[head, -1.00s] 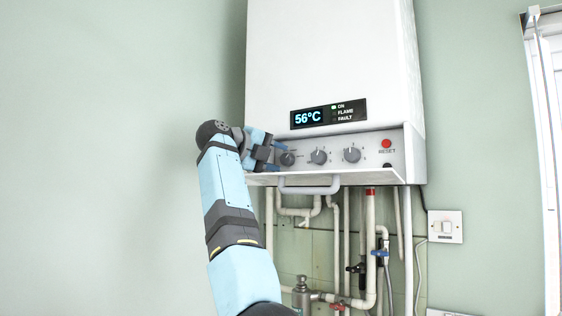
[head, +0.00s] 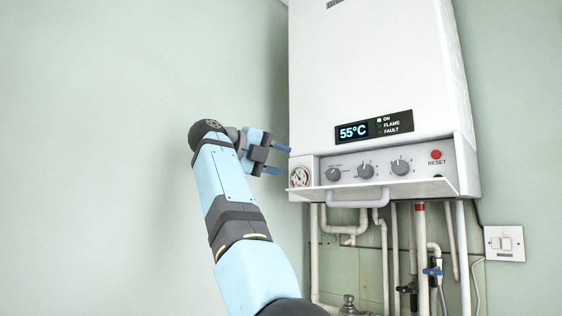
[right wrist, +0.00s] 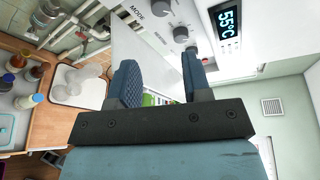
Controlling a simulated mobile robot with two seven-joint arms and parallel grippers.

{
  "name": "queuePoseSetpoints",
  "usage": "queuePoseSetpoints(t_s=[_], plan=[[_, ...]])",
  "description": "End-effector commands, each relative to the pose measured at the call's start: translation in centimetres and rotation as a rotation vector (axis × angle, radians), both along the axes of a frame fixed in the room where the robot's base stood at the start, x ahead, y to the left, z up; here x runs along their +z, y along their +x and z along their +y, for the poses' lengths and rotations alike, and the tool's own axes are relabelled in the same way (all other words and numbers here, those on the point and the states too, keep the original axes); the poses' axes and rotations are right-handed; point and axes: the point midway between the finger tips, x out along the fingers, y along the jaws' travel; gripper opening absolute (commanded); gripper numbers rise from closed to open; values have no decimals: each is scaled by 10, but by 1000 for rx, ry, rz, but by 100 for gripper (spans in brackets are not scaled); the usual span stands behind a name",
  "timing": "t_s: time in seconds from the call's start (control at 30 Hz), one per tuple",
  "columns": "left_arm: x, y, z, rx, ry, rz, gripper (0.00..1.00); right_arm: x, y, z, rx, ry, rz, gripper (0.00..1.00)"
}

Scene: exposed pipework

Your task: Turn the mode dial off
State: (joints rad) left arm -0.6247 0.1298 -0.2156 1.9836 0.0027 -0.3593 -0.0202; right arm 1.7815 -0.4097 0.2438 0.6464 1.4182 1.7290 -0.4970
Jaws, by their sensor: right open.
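The mode dial (head: 333,174) is the leftmost of three grey knobs on the boiler's control panel (head: 440,167). In the right wrist view the MODE label stands beside this knob (right wrist: 161,8) at the top edge. Its pointer is too small to read surely. My right gripper (head: 281,159) is open and empty, left of the panel and apart from the dial. In the right wrist view its two fingers (right wrist: 158,58) are spread with nothing between them. My left gripper is not in view.
A pressure gauge (head: 300,177) sits left of the dial, closest to my gripper. A lowered flap (head: 420,188) with a handle (head: 357,198) juts out below the panel. The display (head: 353,132) reads 55°C. Pipes (head: 384,255) hang below. The wall at left is clear.

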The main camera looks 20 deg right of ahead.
Motion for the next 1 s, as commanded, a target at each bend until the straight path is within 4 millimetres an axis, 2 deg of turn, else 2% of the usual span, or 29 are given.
queuePoseSetpoints(t_s=[0.27, 0.43, 0.57, 0.8, 1.0], plan=[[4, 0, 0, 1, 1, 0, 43, 16, -10, -8, 6, 161, -295, 45], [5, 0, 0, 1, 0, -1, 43, 14, -7, -18, 8, 189, -335, 45], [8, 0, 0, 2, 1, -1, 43, 8, 0, -39, 6, 187, -334, 45], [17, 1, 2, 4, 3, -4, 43, -4, 15, -87, 6, 184, -331, 45], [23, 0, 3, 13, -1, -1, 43, -12, 25, -118, 7, 185, -331, 45]])
